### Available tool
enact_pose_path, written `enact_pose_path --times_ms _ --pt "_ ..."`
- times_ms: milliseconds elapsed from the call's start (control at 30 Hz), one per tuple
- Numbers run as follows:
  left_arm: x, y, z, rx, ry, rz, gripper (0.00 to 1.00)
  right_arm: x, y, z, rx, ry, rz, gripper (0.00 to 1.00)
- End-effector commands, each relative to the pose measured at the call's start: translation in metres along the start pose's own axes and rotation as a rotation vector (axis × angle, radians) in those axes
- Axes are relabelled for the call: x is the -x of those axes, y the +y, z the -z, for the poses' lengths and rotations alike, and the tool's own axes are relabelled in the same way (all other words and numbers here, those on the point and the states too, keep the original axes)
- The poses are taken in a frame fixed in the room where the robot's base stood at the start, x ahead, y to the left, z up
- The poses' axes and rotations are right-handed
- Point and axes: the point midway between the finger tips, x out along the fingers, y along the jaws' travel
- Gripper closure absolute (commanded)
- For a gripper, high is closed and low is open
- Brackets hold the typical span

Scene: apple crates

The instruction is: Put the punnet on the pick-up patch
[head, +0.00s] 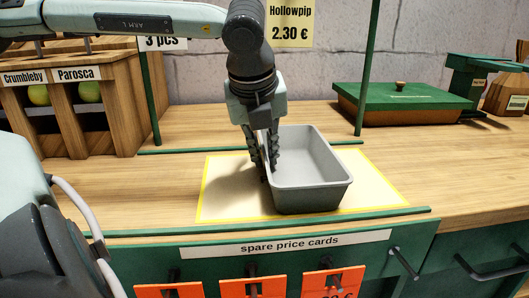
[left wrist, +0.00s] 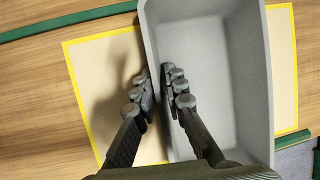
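The punnet (head: 318,196) is a grey, empty, open tray, upright over the pale, yellow-edged pick-up patch (head: 232,205). It shows large in the left wrist view (left wrist: 235,60), inside the patch's left and right borders (left wrist: 95,75). I cannot tell for sure whether its base touches the patch. My left gripper (head: 268,158) points down at the punnet's left wall, one finger outside and one inside. In the left wrist view its fingertips (left wrist: 159,80) are close together with the wall between them, and look shut on it. My right gripper is not in view.
A wooden apple crate (head: 118,115) stands at the left. A green-lidded box (head: 400,97) and scales (head: 478,85) stand back right. Green rails (head: 270,222) run before and behind the patch, with posts at the back. Spare price cards (head: 252,287) hang in front.

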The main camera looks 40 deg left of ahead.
Motion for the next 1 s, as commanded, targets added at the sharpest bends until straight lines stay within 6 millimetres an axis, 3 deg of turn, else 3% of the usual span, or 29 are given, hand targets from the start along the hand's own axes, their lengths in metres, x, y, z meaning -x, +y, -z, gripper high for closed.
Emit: enact_pose_path --times_ms 100,400,600,1000 --pt "0.000 0.000 0.000 0.000 0.000 0.000 0.74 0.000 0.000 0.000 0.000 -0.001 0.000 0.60" --pt "0.001 0.000 0.000 0.000 0.000 0.000 0.74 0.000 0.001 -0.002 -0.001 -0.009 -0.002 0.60" --pt "0.007 -0.001 -0.002 0.000 0.000 0.000 0.74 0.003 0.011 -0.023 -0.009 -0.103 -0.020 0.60" --pt "0.097 -0.001 -0.002 0.000 -0.004 0.000 0.74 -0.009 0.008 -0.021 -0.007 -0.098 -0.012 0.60"
